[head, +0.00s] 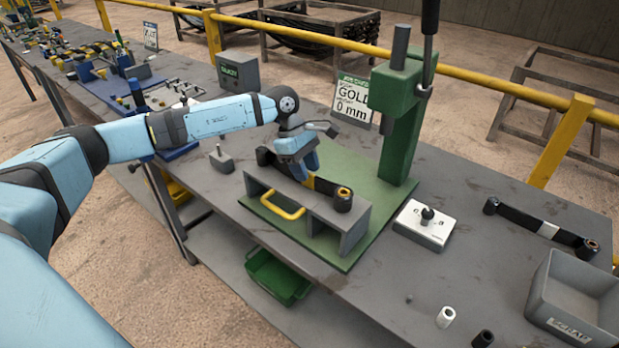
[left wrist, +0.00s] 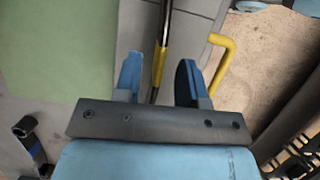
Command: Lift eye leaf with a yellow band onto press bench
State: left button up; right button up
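The black eye leaf with a yellow band (head: 325,188) lies across the grey stand (head: 352,235) on the press bench's green base plate (head: 385,200), its near eye over the stand's right end. My left gripper (head: 308,165) is just above the leaf, partly covering it. In the left wrist view the fingers (left wrist: 160,82) are open, with the leaf and its yellow band (left wrist: 161,62) between them and gaps on both sides. Whether the leaf touches the stand all along is hidden. My right gripper is not in view.
The green press column (head: 398,130) stands behind the stand. A yellow handle (head: 283,207) sticks out in front. Sorted parts crowd the far left bench.

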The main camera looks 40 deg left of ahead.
pick_arm(q)
jog(key=x, duration=0.2)
jog(key=shift+d+f, duration=0.1)
jog(key=shift+f, duration=0.15)
grip_shut()
jog(key=shift+w+r, duration=0.1)
jog(key=shift+r, duration=0.05)
jog(key=shift+r, duration=0.1)
jog(key=shift+r, duration=0.55)
notch_tip(320, 180, up, 19)
jog(key=b, duration=0.1)
jog(key=shift+f, duration=0.2)
